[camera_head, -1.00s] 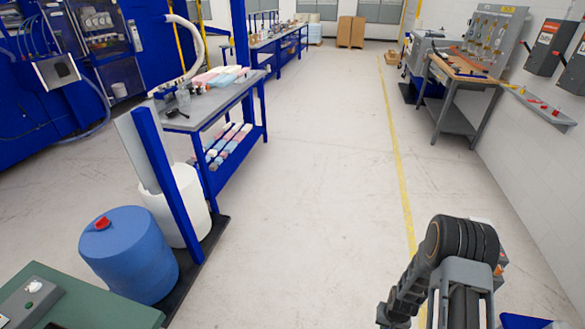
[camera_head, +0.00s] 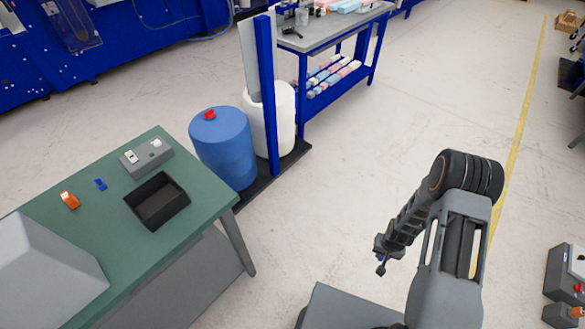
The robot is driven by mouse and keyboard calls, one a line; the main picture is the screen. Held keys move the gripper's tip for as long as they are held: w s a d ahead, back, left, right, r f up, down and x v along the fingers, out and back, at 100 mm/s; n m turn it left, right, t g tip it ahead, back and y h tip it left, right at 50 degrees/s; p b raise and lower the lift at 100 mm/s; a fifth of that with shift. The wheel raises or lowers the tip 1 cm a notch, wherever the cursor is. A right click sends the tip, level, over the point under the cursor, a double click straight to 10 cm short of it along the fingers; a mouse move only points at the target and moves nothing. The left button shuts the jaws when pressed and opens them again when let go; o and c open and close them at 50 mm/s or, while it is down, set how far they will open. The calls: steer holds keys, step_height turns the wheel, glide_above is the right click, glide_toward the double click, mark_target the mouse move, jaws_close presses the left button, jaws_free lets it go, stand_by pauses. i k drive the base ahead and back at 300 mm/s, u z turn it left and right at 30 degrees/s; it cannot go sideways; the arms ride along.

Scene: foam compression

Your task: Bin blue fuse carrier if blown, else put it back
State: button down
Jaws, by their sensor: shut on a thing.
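My gripper (camera_head: 382,264) hangs over the floor right of the green table, far from its edge. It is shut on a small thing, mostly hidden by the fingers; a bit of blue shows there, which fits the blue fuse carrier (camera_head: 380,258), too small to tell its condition. A black open-topped bin (camera_head: 141,214) stands on the green table and looks empty. Another small blue piece (camera_head: 101,184) and an orange piece (camera_head: 69,200) lie left of the bin.
A large grey sloped housing (camera_head: 45,270) takes up the table's front left. A blue drum (camera_head: 222,150) and a white drum (camera_head: 284,122) stand behind the table. Grey units with a red button (camera_head: 579,287) are at the right edge. The floor between is clear.

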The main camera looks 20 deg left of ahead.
mark_target(156, 210)
steer(key=u, duration=2.15)
